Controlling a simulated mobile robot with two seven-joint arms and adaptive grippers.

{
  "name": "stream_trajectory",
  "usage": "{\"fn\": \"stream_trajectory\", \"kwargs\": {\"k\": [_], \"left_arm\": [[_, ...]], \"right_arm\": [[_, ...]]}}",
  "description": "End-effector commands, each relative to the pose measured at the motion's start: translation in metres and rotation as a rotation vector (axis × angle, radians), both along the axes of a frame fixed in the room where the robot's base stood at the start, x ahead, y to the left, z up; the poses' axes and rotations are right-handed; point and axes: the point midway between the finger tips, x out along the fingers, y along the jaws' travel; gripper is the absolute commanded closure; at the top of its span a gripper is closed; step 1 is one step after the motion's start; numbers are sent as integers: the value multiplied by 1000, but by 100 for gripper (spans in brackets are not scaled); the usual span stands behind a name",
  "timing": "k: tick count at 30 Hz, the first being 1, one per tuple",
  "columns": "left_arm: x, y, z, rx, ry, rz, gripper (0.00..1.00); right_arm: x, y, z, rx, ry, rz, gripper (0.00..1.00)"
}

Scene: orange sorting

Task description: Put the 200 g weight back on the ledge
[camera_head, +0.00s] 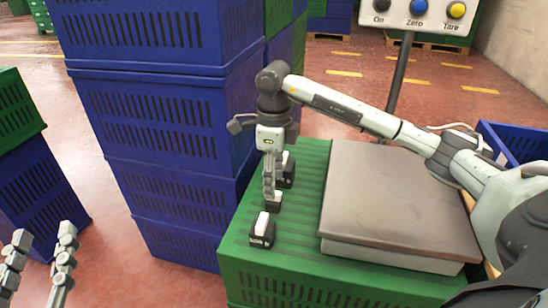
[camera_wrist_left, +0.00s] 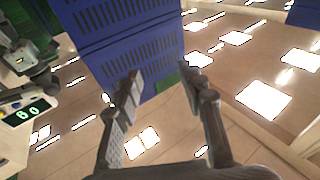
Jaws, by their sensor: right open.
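Several small black weights with white tops stand on the green slatted ledge (camera_head: 233,250) in the head view. One weight (camera_head: 262,233) is at the front, one (camera_head: 287,176) further back, and one (camera_head: 273,206) between them. I cannot read their markings, so which is the 200 g weight is unclear. My right gripper (camera_head: 269,198) points down with its fingertips right at the middle weight, partly covering it. It is open. My left gripper (camera_head: 40,238) is at the lower left, open and empty; its spread fingers also show in the left wrist view (camera_wrist_left: 159,75).
The scale's grey platform (camera_head: 400,205) lies right of the weights. Its button panel (camera_head: 418,12) stands behind on a post. Blue crates (camera_head: 155,120) are stacked left of the ledge. A green-digit display (camera_wrist_left: 27,113) shows in the left wrist view. Floor is free between the crate stacks.

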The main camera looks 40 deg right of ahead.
Motion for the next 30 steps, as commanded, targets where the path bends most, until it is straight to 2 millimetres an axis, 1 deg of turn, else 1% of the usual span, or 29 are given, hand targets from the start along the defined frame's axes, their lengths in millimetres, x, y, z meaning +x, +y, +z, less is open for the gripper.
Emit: {"fn": "stream_trajectory", "kwargs": {"k": [1, 3, 6, 10, 15, 30], "left_arm": [[2, 2, -5, 16, 31, 5, 60], [4, 5, -15, 37, 71, 13, 60], [6, 9, -26, 61, 118, 22, 60], [8, 13, -35, 81, 160, 29, 60], [8, 14, -40, 89, 178, 33, 60], [8, 14, -40, 89, 176, 33, 60]], "right_arm": [[1, 0, 14, 0, -4, 0, 47], [1, 0, 29, 0, -4, 1, 47], [1, 0, 45, 0, -3, 1, 47], [0, 0, 58, 1, -1, 0, 47], [0, 0, 63, 0, 1, 0, 47], [0, 0, 63, 0, 1, 1, 47]]}}
